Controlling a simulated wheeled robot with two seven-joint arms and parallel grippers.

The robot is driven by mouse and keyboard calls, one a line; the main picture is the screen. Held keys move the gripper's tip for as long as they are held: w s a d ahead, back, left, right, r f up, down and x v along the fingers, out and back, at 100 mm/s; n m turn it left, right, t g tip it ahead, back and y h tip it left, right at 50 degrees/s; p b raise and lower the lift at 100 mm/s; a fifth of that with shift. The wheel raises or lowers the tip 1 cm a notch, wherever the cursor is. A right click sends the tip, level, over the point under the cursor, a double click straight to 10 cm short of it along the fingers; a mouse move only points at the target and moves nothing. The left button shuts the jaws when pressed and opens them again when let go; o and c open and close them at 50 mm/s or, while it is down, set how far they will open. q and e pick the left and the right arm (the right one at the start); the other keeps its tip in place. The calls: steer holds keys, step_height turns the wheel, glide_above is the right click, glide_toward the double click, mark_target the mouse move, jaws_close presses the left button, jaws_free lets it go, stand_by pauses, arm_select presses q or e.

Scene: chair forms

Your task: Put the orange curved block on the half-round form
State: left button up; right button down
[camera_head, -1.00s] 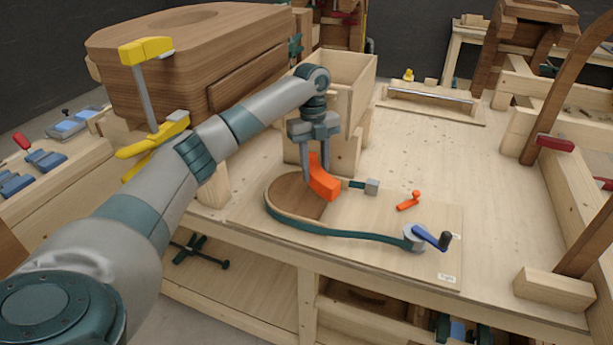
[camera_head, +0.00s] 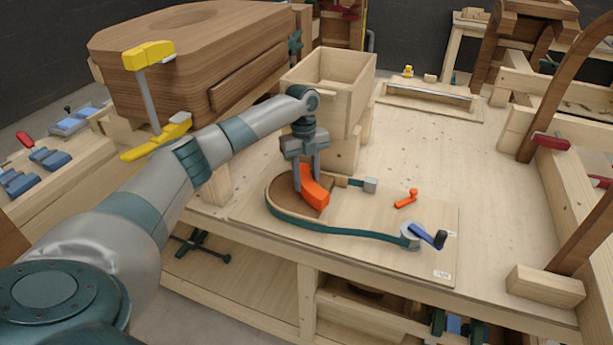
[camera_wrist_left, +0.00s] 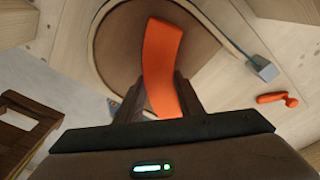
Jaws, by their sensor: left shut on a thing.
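The orange curved block (camera_head: 314,188) is between the fingers of my left gripper (camera_head: 307,184), which is shut on it. The block is over the brown half-round form (camera_head: 285,192), which has a green strap around its curved edge. In the left wrist view the block (camera_wrist_left: 163,62) runs lengthwise out from between the fingers (camera_wrist_left: 157,95) across the brown face of the form (camera_wrist_left: 125,45). I cannot tell whether the block touches the form. My right gripper is not in view.
The form is on a pale board (camera_head: 370,243) on the workbench. A blue-handled crank (camera_head: 428,236) holds the strap's end, and a small orange lever (camera_head: 406,198) lies nearby. A wooden box (camera_head: 335,85) stands behind my gripper.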

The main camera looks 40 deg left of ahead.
mark_target(305, 176)
arm_select(q)
steer(key=shift+f, duration=0.15)
steer(key=shift+f, duration=0.1)
steer(key=o, duration=1.2)
steer(key=shift+c, duration=0.2)
step_height(305, 176, up, 12)
steer(key=a+b, duration=0.1)
steer(key=b, duration=0.4)
steer(key=shift+w, duration=0.35)
